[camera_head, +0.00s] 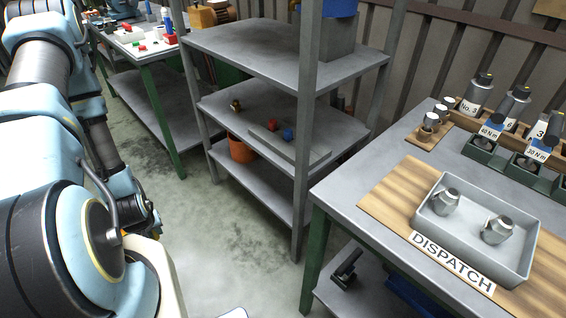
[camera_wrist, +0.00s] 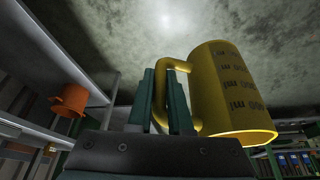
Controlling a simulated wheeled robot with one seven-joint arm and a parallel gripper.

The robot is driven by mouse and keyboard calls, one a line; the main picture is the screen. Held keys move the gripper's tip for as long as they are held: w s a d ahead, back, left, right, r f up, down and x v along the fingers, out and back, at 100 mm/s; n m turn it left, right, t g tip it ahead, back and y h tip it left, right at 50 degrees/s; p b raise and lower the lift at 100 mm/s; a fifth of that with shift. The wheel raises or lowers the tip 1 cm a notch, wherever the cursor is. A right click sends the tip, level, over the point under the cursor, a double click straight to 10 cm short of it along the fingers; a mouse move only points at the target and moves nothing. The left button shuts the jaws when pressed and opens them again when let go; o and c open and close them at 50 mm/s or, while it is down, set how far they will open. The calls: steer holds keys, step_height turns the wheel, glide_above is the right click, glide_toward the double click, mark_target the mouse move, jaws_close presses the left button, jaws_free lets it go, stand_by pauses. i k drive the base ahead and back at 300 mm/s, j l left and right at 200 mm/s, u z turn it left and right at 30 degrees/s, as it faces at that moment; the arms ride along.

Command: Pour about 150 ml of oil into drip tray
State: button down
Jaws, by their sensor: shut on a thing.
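In the wrist view my gripper (camera_wrist: 162,100) is shut on the handle of a yellow measuring jug (camera_wrist: 228,95) with dark ml markings on its side. The jug is to the right of the fingers, its rim showing lit at the lower edge. Whether it holds oil cannot be seen. My gripper and the jug do not show in the head view, where only my arm fills the left side. No tray marked as a drip tray can be made out. A grey tray (camera_head: 516,268) behind a DISPATCH label (camera_head: 452,262) holds two metal parts.
A grey shelf unit (camera_head: 250,45) stands in the middle, with an orange pot (camera_head: 241,149) on it; an orange pot also shows in the wrist view (camera_wrist: 70,101). A workbench (camera_head: 345,190) is at the right, another (camera_head: 150,55) at the back left. Floor between is clear.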

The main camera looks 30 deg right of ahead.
mark_target(508, 264)
steer(key=k, duration=1.9)
